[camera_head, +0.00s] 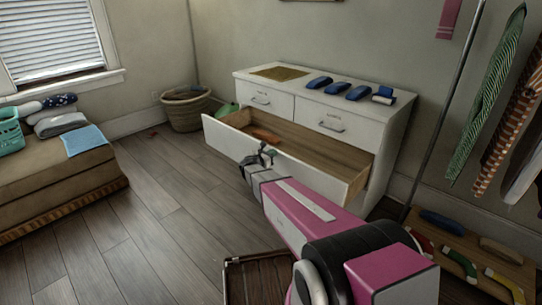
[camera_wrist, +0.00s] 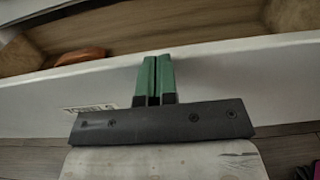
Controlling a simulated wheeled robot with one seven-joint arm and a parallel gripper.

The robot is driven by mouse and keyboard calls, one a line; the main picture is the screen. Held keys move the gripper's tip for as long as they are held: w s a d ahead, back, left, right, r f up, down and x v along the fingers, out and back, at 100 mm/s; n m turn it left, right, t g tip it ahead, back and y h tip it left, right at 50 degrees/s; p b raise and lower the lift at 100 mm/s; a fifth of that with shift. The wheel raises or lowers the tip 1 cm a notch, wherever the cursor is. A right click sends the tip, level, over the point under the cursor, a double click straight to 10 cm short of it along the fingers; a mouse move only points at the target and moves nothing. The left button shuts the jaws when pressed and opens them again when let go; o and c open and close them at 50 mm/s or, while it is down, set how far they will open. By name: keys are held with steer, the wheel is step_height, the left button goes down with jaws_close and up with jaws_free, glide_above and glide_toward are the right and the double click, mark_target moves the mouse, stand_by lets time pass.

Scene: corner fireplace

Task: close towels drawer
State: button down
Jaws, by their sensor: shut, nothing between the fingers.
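The wide lower drawer (camera_head: 320,165) of the white dresser (camera_head: 385,125) stands pulled out, its wooden inside showing. In the wrist view its white front panel (camera_wrist: 230,75) crosses the picture, with a small label (camera_wrist: 90,107) too blurred to read. My gripper (camera_head: 266,150) is at the outer side of that front panel. In the wrist view its green fingers (camera_wrist: 155,62) are together and empty, reaching up to the panel's top edge. I cannot tell whether they touch it. An orange-brown item (camera_head: 265,135) lies inside the drawer at the left.
Two upper drawers (camera_head: 265,101) are shut. Several blue rolled items (camera_head: 335,87) lie on the dresser top. A wicker basket (camera_head: 185,108) stands left of it. A wooden rack (camera_head: 470,250) stands at the right, and a wooden box (camera_head: 255,280) is low in front.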

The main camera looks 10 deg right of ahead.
steer(key=x, duration=2.7)
steer(key=shift+w+d, duration=0.2)
steer(key=shift+d, duration=0.1)
steer(key=shift+s+a, duration=0.1)
